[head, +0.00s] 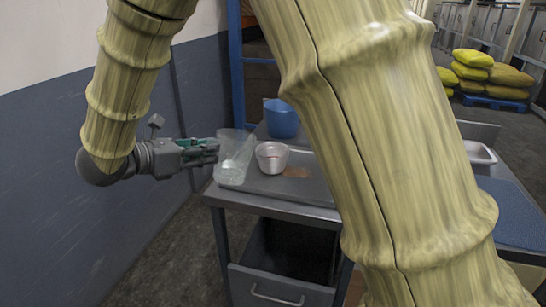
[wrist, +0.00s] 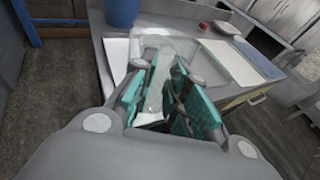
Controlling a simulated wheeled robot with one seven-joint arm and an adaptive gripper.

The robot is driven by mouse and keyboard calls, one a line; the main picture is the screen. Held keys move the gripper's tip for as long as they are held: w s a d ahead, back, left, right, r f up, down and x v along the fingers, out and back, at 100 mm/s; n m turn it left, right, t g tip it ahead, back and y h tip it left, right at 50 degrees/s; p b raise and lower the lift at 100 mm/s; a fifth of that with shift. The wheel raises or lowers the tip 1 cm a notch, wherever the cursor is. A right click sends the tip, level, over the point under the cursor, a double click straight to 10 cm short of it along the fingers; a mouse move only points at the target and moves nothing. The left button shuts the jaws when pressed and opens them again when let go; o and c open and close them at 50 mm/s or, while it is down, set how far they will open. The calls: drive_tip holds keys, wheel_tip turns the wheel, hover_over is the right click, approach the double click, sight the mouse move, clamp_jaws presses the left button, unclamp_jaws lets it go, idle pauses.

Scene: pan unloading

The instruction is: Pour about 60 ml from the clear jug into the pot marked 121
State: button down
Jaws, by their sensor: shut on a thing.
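The clear jug (head: 234,158) is at the left front corner of the metal worktop, close to upright with a slight lean. Something pale shows low inside it, but I cannot tell how much liquid that is. My gripper (head: 212,150) is shut on the jug from the left. In the wrist view the jug (wrist: 160,72) stands between the teal fingers of my gripper (wrist: 162,98). A small pale pinkish pot (head: 272,157) sits just right of the jug on the worktop. No marking on it is readable. I cannot tell whether the jug's base touches the surface.
A blue bucket (head: 281,119) stands behind the pot. My pale arm link hides the middle of the worktop. A pale tray (head: 480,152) and a blue mat (head: 510,212) are at the right. A dark wall runs along the left.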

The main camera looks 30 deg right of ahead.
drive_tip(key=shift+s+a+f+h+b, duration=0.1)
drive_tip(key=shift+a+f+h+b, duration=0.6)
drive_tip(key=shift+b, duration=0.9)
drive_tip(key=b, duration=0.1)
drive_tip(key=h+b, duration=0.1)
drive_tip(key=b, duration=0.1)
drive_tip(key=shift+a+f+t, duration=0.2)
drive_tip(key=shift+a+t, duration=0.1)
drive_tip(key=shift+a, duration=0.1)
drive_tip(key=shift+s+h+b, duration=0.1)
drive_tip(key=shift+h+b, duration=0.3)
drive_tip(key=shift+b, duration=0.15)
